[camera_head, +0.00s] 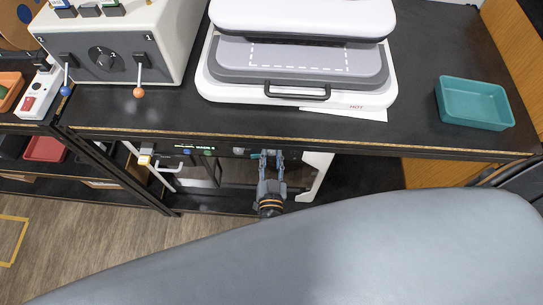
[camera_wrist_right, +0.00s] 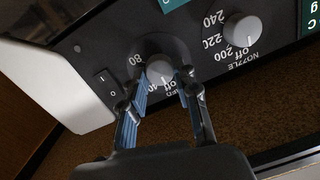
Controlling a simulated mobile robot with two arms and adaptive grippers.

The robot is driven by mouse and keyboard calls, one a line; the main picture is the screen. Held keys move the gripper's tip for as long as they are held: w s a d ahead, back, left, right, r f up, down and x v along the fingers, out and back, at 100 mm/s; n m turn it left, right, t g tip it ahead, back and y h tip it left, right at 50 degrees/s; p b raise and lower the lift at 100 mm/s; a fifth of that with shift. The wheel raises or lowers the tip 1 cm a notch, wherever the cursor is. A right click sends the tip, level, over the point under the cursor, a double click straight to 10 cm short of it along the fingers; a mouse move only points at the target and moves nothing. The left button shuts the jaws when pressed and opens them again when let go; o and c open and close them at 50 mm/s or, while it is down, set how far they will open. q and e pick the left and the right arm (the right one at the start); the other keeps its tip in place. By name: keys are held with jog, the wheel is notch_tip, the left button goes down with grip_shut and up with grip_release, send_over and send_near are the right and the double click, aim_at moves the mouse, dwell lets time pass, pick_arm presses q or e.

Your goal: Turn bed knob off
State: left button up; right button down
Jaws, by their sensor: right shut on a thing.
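The bed knob (camera_wrist_right: 160,70) is a round grey knob on a dark panel in the right wrist view, with a dial reading "Off", "40" and "80" around it. The "BED" label below it is partly covered. My right gripper (camera_wrist_right: 165,80) has its blue-padded fingers on either side of the knob and is shut on it. The knob's exact setting is hard to read. In the head view my right gripper (camera_head: 271,156) reaches under the table's front edge, and the bed knob is hidden there. My left gripper is not in view.
A similar nozzle knob (camera_wrist_right: 242,30) is right of the bed knob, and a rocker switch (camera_wrist_right: 108,82) is left of it. The black tabletop (camera_head: 420,55) overhangs the panel. On it are a heat press (camera_head: 300,60), a control box (camera_head: 125,40) and a teal tray (camera_head: 475,103).

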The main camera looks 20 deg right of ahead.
jog(key=c, duration=1)
grip_release()
jog(key=v, duration=1.2)
